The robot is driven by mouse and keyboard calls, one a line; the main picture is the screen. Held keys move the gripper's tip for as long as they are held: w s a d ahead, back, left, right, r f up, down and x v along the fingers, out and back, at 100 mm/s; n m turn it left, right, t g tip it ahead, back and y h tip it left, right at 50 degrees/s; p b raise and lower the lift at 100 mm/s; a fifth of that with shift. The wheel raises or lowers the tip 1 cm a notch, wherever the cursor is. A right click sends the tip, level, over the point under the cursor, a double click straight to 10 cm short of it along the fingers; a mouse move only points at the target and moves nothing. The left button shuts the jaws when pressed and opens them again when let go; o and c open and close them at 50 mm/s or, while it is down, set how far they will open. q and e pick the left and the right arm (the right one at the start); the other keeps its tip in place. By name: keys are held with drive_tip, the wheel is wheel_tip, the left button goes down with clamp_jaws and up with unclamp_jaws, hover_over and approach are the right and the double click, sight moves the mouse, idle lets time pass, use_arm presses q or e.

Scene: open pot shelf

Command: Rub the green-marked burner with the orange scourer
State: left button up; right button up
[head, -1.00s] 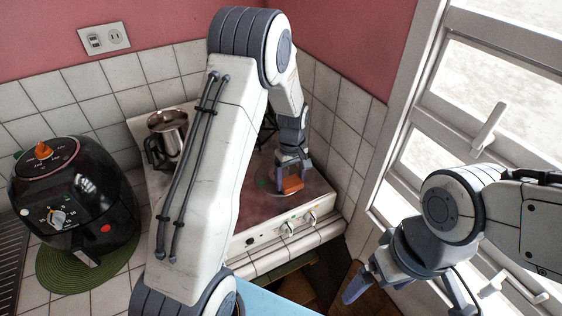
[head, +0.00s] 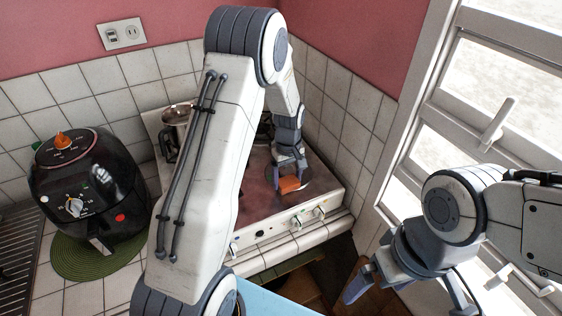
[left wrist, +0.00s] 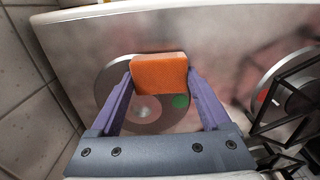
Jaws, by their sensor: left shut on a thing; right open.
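My left gripper (left wrist: 160,85) is shut on the orange scourer (left wrist: 159,73), a small block held between its purple fingers. The scourer is also in the head view (head: 289,185), low over the front right of the stove. Under it in the left wrist view is a round grey burner (left wrist: 113,78) with a green dot (left wrist: 181,101) on it. The scourer covers part of this burner; whether it touches the surface I cannot tell. My right gripper (head: 405,293) is open and empty at the lower right of the head view, away from the stove.
The stove top (head: 262,212) has dark smudges and front knobs. A metal pot (head: 176,122) stands at its back left. A second burner with a black grate (left wrist: 285,90) is at the right in the wrist view. A black air fryer (head: 90,190) stands left; tiled walls and a window bound the right.

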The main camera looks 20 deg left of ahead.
use_arm(q)
wheel_tip(320, 180, up, 2)
drive_tip(key=shift+s+a+r+p, duration=0.1)
drive_tip(key=shift+r+p, duration=0.1)
drive_tip(key=shift+p, duration=0.5)
drive_tip(key=shift+r+p, duration=0.3)
drive_tip(key=shift+r, duration=0.05)
drive_tip(key=shift+s+r+p, duration=0.1)
drive_tip(key=shift+r+p, duration=0.2)
drive_tip(key=shift+r, duration=0.15)
drive_tip(key=shift+r+p, duration=1.6)
drive_tip(key=shift+r, duration=0.5)
drive_tip(key=shift+f, duration=0.1)
